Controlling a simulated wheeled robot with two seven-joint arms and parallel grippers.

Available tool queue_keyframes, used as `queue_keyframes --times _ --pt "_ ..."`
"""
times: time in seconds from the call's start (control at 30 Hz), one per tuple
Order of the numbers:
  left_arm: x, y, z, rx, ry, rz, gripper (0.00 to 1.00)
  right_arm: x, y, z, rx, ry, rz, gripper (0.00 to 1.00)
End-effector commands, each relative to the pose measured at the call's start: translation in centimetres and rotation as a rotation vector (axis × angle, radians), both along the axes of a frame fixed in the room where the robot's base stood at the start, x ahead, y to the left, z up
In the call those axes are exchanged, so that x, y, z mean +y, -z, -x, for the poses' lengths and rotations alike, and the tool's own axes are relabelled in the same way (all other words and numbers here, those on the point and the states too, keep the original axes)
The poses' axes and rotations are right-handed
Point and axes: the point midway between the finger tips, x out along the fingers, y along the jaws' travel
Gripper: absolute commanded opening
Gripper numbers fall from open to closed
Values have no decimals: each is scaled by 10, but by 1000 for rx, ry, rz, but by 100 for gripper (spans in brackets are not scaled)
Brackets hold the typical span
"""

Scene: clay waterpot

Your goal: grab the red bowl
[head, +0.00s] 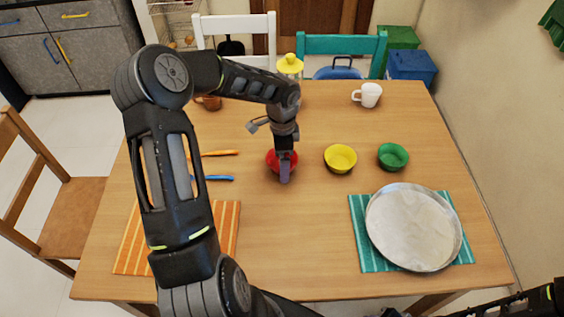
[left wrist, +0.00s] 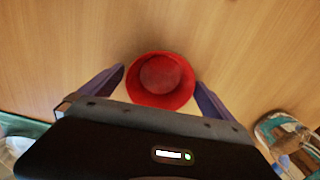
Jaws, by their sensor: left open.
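The red bowl (head: 273,158) sits on the wooden table, left of the yellow bowl, partly hidden behind my left gripper (head: 285,172) in the head view. In the left wrist view the red bowl (left wrist: 160,80) shows from above, with its round opening facing the camera. My left gripper (left wrist: 160,80) is open, with one finger on each side of the bowl. I cannot tell whether the fingers touch its rim. My right gripper is not in view.
A yellow bowl (head: 340,158) and a green bowl (head: 393,156) stand to the right. A large round pan (head: 413,227) rests on a teal striped mat (head: 361,250). An orange mat (head: 226,235), utensils (head: 220,153) and a white mug (head: 368,95) are also on the table.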

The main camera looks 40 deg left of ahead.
Motion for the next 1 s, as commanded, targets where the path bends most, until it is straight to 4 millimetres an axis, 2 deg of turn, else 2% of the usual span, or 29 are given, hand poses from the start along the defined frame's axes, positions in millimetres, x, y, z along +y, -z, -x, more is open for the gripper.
queue_keyframes --times 0.43,1.0 --pt "0 0 0 0 0 0 100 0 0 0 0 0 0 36" --pt "0 0 0 0 0 0 54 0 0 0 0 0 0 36"
